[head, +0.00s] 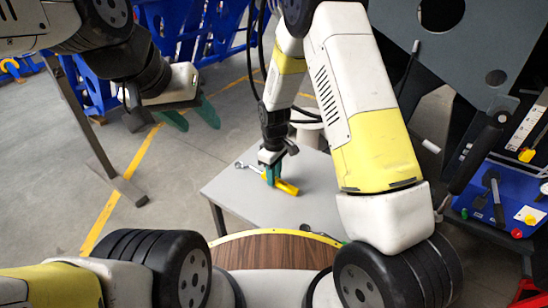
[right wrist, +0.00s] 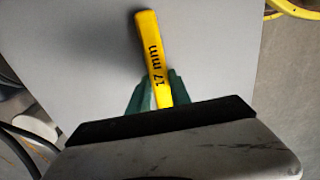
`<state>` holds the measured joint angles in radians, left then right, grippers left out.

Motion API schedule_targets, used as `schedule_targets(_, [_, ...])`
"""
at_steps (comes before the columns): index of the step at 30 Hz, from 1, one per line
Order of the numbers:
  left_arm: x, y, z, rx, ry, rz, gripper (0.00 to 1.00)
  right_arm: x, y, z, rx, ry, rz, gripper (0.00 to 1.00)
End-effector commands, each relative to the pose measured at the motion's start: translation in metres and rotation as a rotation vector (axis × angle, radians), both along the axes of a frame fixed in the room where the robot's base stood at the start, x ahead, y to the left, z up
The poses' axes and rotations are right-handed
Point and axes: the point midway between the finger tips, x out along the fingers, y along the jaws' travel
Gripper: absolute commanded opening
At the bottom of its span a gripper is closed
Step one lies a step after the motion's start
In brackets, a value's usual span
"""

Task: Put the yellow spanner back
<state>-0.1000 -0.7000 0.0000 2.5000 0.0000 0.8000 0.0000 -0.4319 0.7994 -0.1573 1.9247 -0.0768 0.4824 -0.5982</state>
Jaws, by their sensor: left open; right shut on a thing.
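The yellow spanner (head: 286,186) is at the grey table, held in my right gripper (head: 271,176), which points down and is shut on it. In the right wrist view the yellow spanner (right wrist: 155,55) shows black "17 mm" lettering, and the green fingertips (right wrist: 158,95) close around its near part. The spanner is on or just above the table; I cannot tell which. My left gripper (head: 190,115) is open and empty, over the floor to the left.
The small grey table (head: 228,192) is otherwise mostly bare. Blue racks (head: 180,25) stand at the back.

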Motion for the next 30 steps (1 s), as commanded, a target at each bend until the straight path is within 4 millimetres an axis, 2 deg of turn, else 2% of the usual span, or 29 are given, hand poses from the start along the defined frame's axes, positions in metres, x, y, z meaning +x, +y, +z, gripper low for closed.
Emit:
schedule_targets(3, [0.000,0.000,0.000,0.000,0.000,0.000,0.49,0.000,0.000,0.000,0.001,-0.001,0.000,0.00])
schedule_targets(4, [0.000,0.000,0.000,0.000,0.000,0.000,0.49,0.000,0.000,0.000,0.001,-0.001,0.000,0.26])
schedule_targets(7, [0.000,0.000,0.000,0.000,0.000,0.000,0.49,0.000,0.000,0.000,0.000,0.000,0.000,0.46])
schedule_targets(8, [0.000,0.000,0.000,0.000,0.000,0.000,0.49,0.000,0.000,0.000,0.000,0.000,0.000,0.49])
schedule_targets(19, [0.000,0.000,0.000,0.000,0.000,0.000,0.49,0.000,0.000,0.005,0.000,-0.001,0.000,0.49])
schedule_targets(30, [0.000,0.000,0.000,0.000,0.000,0.000,0.49,0.001,0.000,0.064,0.001,-0.003,0.001,0.49])
